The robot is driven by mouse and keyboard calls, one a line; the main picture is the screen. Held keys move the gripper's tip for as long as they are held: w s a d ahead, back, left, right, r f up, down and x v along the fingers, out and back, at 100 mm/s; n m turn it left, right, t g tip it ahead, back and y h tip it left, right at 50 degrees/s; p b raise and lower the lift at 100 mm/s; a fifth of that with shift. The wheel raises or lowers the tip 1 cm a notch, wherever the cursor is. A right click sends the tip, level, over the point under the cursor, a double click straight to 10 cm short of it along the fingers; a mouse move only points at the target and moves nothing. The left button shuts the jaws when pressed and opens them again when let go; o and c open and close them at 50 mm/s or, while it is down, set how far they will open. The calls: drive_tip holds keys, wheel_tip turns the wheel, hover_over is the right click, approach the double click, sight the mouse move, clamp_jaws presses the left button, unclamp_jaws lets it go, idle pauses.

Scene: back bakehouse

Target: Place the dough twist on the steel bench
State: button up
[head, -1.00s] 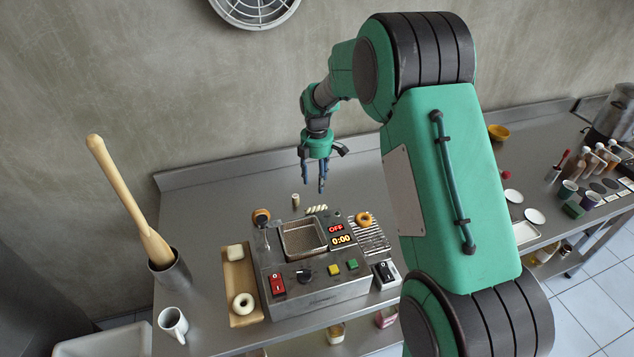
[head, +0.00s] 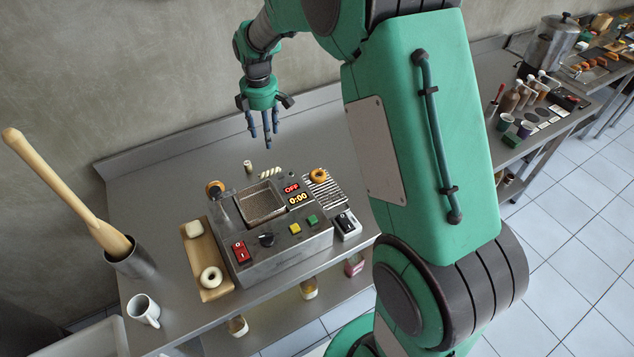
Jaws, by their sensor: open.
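The dough twist (head: 270,172) is a small pale, ridged strip just behind the fryer. It appears to lie on the steel bench (head: 165,185), though the fryer is close in front of it and its contact is too small to see clearly. My gripper (head: 262,138) is open and empty, fingers pointing down. In the picture its fingertips are above the twist, with a visible gap between them.
The fryer (head: 275,238) has an empty-looking basket (head: 261,203). A ring doughnut (head: 318,175) sits on a wire rack (head: 327,193). A wooden board (head: 205,262) holds a pale block and a dough ring. A mug (head: 144,310) and a rolling pin in a pot (head: 130,262) stand left.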

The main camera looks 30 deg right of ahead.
drive_tip(key=s+a+r+m+t, duration=0.1)
drive_tip(key=s+r+m, duration=0.3)
drive_tip(key=s+r, duration=0.65)
drive_tip(key=s+a+r+m+t, duration=0.1)
drive_tip(key=s+m, duration=0.3)
drive_tip(key=s, duration=0.5)
drive_tip(key=s+a+r+m+t, duration=0.1)
drive_tip(key=s+r+m, duration=0.2)
drive_tip(key=s, duration=0.7)
drive_tip(key=s+r+m+t, duration=0.1)
drive_tip(key=s+r+m, duration=0.2)
drive_tip(key=s, duration=0.7)
drive_tip(key=shift+s+a+r+m+t, duration=0.25)
drive_tip(key=shift+a+m+t, duration=0.15)
drive_tip(key=shift+m, duration=0.4)
drive_tip(key=shift+f, duration=0.1)
